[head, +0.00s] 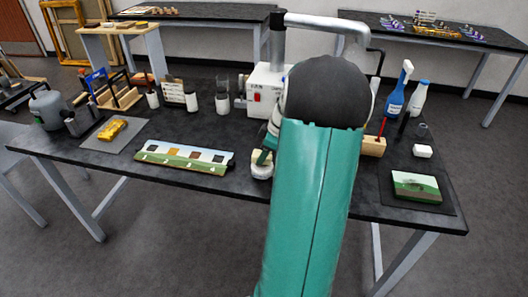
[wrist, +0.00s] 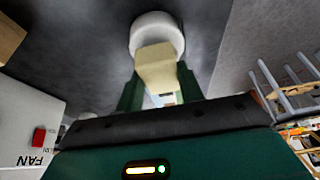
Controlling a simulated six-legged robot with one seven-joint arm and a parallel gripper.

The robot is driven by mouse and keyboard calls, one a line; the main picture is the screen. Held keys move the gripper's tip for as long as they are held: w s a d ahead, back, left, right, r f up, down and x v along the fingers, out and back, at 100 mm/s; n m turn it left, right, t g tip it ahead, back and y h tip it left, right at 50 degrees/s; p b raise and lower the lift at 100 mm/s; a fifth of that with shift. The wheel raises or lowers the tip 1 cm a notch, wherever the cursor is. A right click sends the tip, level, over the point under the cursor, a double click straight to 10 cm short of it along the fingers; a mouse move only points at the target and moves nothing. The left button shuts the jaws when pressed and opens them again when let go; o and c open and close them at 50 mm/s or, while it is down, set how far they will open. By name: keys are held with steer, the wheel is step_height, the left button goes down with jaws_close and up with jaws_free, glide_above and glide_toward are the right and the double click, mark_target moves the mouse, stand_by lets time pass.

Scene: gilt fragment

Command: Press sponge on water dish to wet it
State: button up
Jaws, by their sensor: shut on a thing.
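My gripper (wrist: 160,84) is shut on a pale yellow sponge (wrist: 156,66), with one green finger on each side of it. The sponge's far end overlaps the white round water dish (wrist: 157,22) in the wrist view. I cannot tell whether it touches the water or is just above it. In the head view the dish (head: 262,173) sits on the dark table near its front edge, with my gripper (head: 263,157) right over it. My arm hides part of this area, and the dish's inside is mostly hidden.
A long painted panel (head: 185,157) lies left of the dish. A white box with a red switch (head: 266,88) stands behind.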

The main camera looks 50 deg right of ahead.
steer(key=shift+f, duration=0.45)
stand_by(0.4)
stand_by(0.5)
steer(key=shift+r, duration=3.45)
